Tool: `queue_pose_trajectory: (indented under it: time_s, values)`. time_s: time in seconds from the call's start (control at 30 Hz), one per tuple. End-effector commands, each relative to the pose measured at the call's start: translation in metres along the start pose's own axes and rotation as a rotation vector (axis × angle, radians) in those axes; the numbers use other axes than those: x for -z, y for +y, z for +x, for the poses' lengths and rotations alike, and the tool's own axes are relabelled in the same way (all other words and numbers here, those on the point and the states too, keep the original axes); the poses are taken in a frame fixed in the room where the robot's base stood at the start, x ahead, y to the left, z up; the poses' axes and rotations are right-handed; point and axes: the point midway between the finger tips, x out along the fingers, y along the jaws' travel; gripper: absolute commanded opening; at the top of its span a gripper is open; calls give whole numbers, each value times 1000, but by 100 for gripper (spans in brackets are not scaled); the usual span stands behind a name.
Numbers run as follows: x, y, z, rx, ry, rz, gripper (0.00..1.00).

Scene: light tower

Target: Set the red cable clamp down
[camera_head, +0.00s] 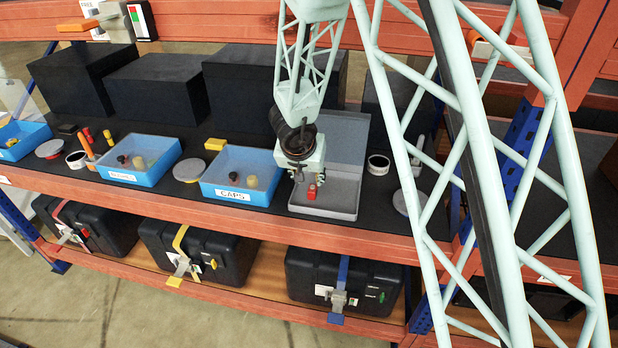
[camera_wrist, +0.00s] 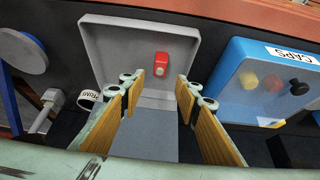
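The red cable clamp (camera_head: 312,191) sits inside a shallow grey tray (camera_head: 346,196) with a raised grey lid behind it. In the wrist view the clamp (camera_wrist: 161,65) is near the far middle of the tray floor (camera_wrist: 110,45), just beyond my fingertips. My gripper (camera_head: 299,174) hangs over the tray. In the wrist view my gripper (camera_wrist: 158,82) has its two wood-coloured finger pads wide apart, with nothing between them. Whether the clamp touches a fingertip is not clear from the head view, but a gap shows in the wrist view.
A blue CAPS bin (camera_head: 210,185) holding small caps stands beside the tray, and another blue bin (camera_head: 117,176) is further left. A white ring (camera_head: 378,165) and a round grey disc (camera_head: 405,203) lie right of the tray. Dark boxes (camera_head: 240,90) line the shelf's back.

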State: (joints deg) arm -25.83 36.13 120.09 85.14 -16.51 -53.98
Motion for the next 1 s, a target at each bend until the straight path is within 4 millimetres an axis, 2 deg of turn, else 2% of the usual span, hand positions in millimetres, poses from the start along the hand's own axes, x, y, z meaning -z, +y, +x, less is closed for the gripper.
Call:
queue_pose_trajectory:
  time_s: [0.63,0.83,1.0]
  values:
    - [4,0,-5,10,3,1,30]
    - [16,-1,-25,49,13,6,30]
    - [30,-1,-55,104,24,8,30]
